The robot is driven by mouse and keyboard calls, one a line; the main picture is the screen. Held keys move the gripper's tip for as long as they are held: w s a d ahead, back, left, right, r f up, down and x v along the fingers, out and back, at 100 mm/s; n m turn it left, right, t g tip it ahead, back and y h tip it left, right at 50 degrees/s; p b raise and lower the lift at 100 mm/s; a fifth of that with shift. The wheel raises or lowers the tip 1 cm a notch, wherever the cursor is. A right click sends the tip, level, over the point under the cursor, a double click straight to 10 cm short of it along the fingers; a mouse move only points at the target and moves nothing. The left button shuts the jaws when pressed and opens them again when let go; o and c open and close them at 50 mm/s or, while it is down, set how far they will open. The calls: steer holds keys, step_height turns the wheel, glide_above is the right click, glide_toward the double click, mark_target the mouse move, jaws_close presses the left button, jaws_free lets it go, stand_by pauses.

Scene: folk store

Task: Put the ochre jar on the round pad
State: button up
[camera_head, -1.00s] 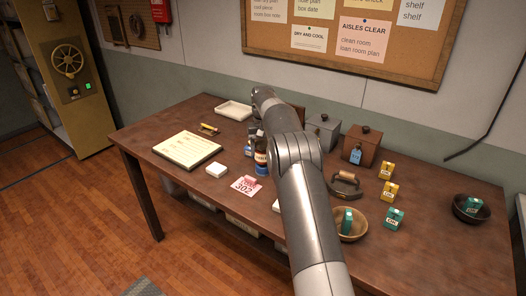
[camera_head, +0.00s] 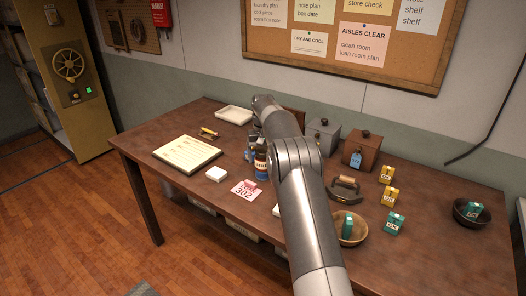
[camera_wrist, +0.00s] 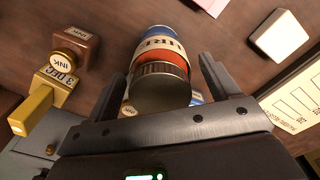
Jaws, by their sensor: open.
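A jar (camera_wrist: 162,58) with a dark ribbed lid, an orange-red band, a cream label and a blue part shows between the fingers in the wrist view. It also shows beside my arm in the head view (camera_head: 261,163). I cannot tell for sure that it is the ochre jar. My gripper (camera_wrist: 162,75) is open, with one finger on each side of the jar. Whether the fingers touch it is unclear. I cannot make out the round pad in either view.
A brown ink bottle (camera_wrist: 82,46) and a yellow date stamp (camera_wrist: 52,90) are left of the jar. A white block (camera_wrist: 279,36) and a printed board (camera_wrist: 295,98) are to the right.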

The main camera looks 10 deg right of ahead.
step_height(320, 180, up, 11)
steer(key=s+r+t, duration=0.2)
steer(key=s+r, duration=0.8)
steer(key=r, duration=0.3)
steer(key=s+r+t, duration=0.1)
steer(key=s+r, duration=0.3)
steer(key=s, duration=1)
steer(key=s+f+t, duration=0.1)
steer(key=s+f, duration=0.3)
steer(key=s, duration=0.5)
steer(key=s+f, duration=0.4)
steer(key=s, duration=0.6)
steer(key=s+f+t, duration=0.1)
steer(key=s+f, duration=0.3)
steer(key=s, duration=0.5)
steer(key=shift+s+a+f+t, duration=0.15)
steer(key=shift+a+t, duration=0.15)
steer(key=shift+a, duration=0.05)
